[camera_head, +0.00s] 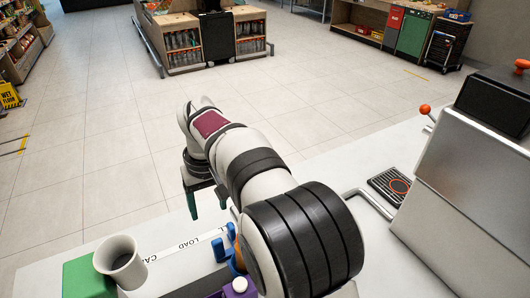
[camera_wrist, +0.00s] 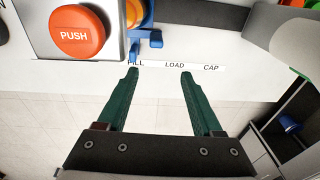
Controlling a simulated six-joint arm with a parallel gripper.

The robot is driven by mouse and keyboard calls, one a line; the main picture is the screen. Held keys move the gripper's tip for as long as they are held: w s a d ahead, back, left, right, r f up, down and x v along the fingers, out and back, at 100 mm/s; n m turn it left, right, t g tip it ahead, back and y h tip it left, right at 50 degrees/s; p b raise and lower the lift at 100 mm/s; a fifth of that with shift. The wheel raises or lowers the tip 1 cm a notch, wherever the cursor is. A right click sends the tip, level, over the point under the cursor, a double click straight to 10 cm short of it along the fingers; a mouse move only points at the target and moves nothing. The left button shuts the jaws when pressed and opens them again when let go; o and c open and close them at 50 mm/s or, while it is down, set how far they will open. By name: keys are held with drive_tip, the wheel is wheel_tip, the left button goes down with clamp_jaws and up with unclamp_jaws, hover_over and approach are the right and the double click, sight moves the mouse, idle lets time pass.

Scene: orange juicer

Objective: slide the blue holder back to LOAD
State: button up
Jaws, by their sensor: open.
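The blue holder (camera_wrist: 148,42) is at the FILL mark of the white label strip (camera_wrist: 192,66) in the wrist view. An orange item (camera_wrist: 147,14), perhaps a filled bottle, is at the holder; its full shape is cut off. LOAD is the middle mark, with CAP beyond it. In the head view the holder (camera_head: 227,240) shows partly, left of my arm, which hides its right side. My gripper (camera_wrist: 160,73) is open and empty, its dark green fingers apart and their tips near the strip. The head view shows the gripper (camera_head: 208,208) beyond the holder, not visibly touching it.
A red PUSH button (camera_wrist: 79,31) is left of the holder in the wrist view. A white cup (camera_head: 121,264) and green block (camera_head: 88,278) stand near the CAP end. A grey metal machine (camera_head: 478,150) is at right. Open floor lies beyond the counter.

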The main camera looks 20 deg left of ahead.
sight(218, 248)
drive_tip(key=shift+h, duration=0.6)
wheel_tip(218, 248, down, 18)
drive_tip(key=shift+w+a+f, duration=0.15)
clamp_jaws()
idle(1.0)
